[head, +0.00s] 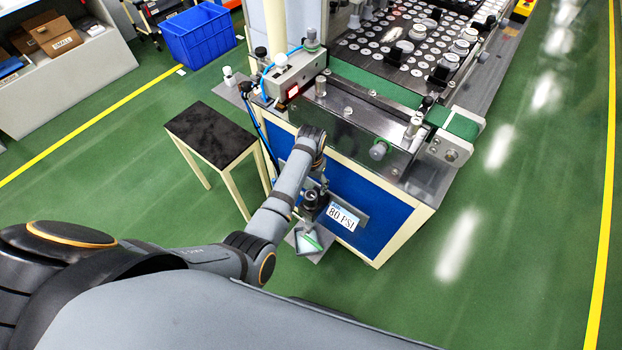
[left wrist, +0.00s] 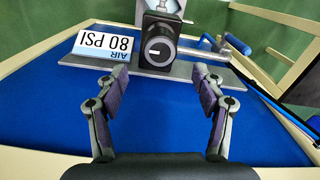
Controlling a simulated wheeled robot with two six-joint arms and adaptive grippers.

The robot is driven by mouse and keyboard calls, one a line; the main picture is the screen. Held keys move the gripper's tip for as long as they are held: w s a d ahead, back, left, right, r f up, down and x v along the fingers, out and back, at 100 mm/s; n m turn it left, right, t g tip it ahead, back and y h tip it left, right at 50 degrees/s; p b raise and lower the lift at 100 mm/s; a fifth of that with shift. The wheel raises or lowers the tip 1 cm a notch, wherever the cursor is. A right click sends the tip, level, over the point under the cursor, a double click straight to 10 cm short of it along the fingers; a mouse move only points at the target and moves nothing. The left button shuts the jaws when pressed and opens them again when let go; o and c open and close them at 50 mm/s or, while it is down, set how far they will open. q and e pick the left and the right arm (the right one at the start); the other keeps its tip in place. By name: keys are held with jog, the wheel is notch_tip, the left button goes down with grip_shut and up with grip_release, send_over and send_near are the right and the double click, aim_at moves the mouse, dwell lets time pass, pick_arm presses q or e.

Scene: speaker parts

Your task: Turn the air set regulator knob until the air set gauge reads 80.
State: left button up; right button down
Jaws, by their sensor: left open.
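The black air set regulator with its round knob (left wrist: 158,50) is on a metal bracket at the top middle of the left wrist view. The knob face has a pale ring and a short white mark. The regulator (head: 311,201) shows small in the head view. A label reading "AIR 80 PSI" (left wrist: 98,45) is beside it, upside down in the wrist view; it also shows in the head view (head: 343,217). My left gripper (left wrist: 157,92) is open and empty, its fingers short of the knob and apart from it. I cannot make out a gauge reading. My right gripper is not in view.
The blue cabinet panel (left wrist: 150,128) with a pale frame lies behind the bracket. A small black-topped table (head: 211,134) stands left of the cabinet. A conveyor machine with a steel front (head: 345,118) is above. Green floor on the right is clear.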

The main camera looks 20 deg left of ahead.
aim_at(311, 194)
pick_arm(q)
jog(key=shift+r, duration=1.8)
jog(key=shift+s+f, duration=0.1)
jog(key=s+a+r+n+t, duration=0.1)
jog(key=s+a, duration=0.4)
jog(key=s, duration=0.2)
jog(key=s+a+r+t, duration=0.1)
jog(key=s+a, duration=0.3)
jog(key=s, duration=0.3)
jog(key=s+r+t, duration=0.2)
jog(key=s+r, duration=0.4)
jog(key=s+a+f+g+y, duration=0.1)
jog(key=a+f, duration=0.1)
jog(key=f, duration=1.2)
jog(key=s+a+f+g, duration=0.1)
jog(key=s+f, duration=0.1)
jog(key=f, duration=1.3)
jog(key=s+a+f, duration=0.1)
jog(key=s+f, duration=1.3)
jog(key=s, duration=0.3)
jog(key=shift+s+g, duration=0.25)
jog(key=shift+g, duration=0.15)
